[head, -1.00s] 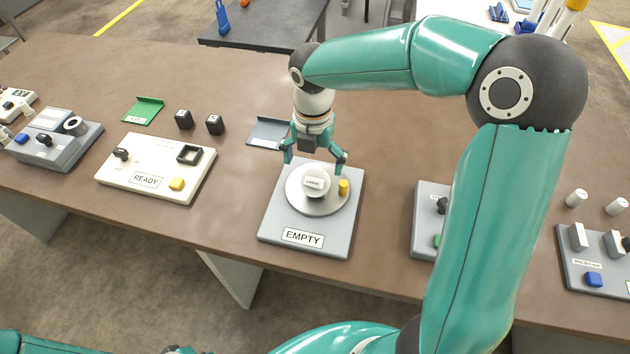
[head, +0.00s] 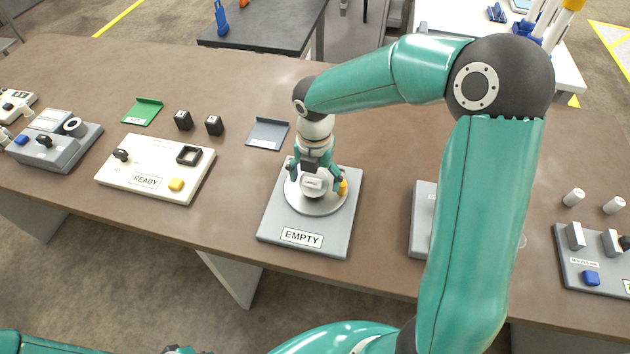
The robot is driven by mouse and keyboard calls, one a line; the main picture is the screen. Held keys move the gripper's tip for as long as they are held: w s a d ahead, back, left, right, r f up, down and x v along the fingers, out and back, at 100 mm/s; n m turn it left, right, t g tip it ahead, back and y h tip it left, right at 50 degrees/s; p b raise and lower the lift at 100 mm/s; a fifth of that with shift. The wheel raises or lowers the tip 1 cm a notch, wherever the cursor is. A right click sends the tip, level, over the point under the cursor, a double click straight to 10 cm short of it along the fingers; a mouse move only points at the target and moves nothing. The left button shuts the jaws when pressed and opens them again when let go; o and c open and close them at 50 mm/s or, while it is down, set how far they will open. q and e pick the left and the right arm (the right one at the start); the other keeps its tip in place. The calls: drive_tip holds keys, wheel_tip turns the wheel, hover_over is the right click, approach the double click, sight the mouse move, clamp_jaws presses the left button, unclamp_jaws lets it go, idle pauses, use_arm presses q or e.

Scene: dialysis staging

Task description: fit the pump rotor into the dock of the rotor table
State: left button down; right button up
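The grey plate labelled EMPTY (head: 280,222), which looks like the rotor table, lies near the front edge of the bench. It carries a round pale disc (head: 318,208) with a white piece labelled LARGE (head: 313,185) at its middle and a yellow peg (head: 343,187) beside it. I cannot tell whether the white piece is the pump rotor. My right gripper (head: 316,178) points down over the disc, its fingers on either side of the white piece. Whether they touch it is too small to tell. The dock is not clearly seen.
A white READY panel (head: 120,175), two black blocks (head: 198,122), a green tray (head: 142,112) and a grey tray (head: 268,134) are to the left. A grey panel (head: 423,215) is partly behind my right arm. Bench space behind the gripper is clear.

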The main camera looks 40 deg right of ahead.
drive_tip(key=shift+a+f, duration=0.1)
drive_tip(key=c, duration=0.5)
drive_tip(key=shift+c, duration=0.6)
drive_tip(key=shift+w+f, duration=0.1)
drive_tip(key=shift+c, duration=0.6)
